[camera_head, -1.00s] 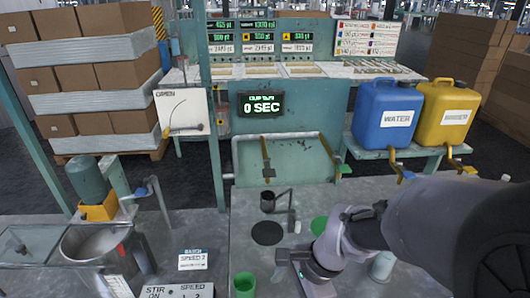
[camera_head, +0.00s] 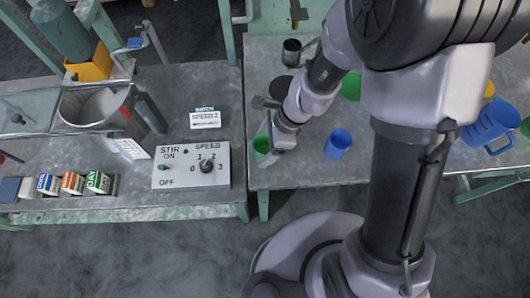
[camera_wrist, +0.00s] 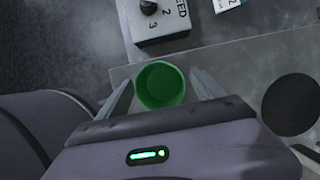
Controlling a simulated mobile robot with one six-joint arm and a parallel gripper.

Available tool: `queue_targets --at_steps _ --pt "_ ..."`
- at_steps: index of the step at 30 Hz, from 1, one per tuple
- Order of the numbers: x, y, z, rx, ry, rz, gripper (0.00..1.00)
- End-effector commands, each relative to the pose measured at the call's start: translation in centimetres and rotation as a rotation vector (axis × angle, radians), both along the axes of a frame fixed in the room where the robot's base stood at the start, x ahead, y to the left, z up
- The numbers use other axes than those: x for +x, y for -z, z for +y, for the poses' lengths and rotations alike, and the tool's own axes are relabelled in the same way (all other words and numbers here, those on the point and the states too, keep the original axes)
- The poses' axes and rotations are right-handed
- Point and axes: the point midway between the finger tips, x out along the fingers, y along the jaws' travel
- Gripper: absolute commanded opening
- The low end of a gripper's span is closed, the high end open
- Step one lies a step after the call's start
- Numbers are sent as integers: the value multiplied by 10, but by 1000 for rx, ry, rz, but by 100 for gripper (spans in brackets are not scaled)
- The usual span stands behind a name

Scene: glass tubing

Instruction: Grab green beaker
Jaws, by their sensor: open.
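The green beaker (camera_head: 261,148) stands upright on the grey table near its front left corner. In the wrist view the green beaker (camera_wrist: 160,86) shows from above, its mouth open. My gripper (camera_wrist: 162,80) is open, with one finger on the left of the beaker and one on the right. A narrow gap seems to show on the right; I cannot tell whether the left finger touches. In the head view my gripper (camera_head: 270,138) is at the beaker and hides part of it.
A blue beaker (camera_head: 338,145) stands right of my gripper. A switch box (camera_head: 191,166) is on the bench to the left. A black disc (camera_wrist: 290,104) and a green disc (camera_head: 351,87) lie on the table. A blue jug (camera_head: 490,125) is at the right.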

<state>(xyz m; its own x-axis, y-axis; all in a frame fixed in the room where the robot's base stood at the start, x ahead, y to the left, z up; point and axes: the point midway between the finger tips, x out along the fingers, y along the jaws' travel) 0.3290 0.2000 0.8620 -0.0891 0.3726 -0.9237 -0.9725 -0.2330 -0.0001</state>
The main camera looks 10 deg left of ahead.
Motion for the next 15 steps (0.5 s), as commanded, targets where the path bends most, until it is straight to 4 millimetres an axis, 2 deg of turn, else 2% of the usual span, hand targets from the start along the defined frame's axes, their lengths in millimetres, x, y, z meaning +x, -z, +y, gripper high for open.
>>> queue_targets --at_steps 1,3,11,15 --pt "-2 17 3 -1 -1 0 77" --pt "-3 25 7 0 -2 1 77" --pt "-3 25 10 0 0 0 77" --pt "-3 25 10 0 -1 0 52"
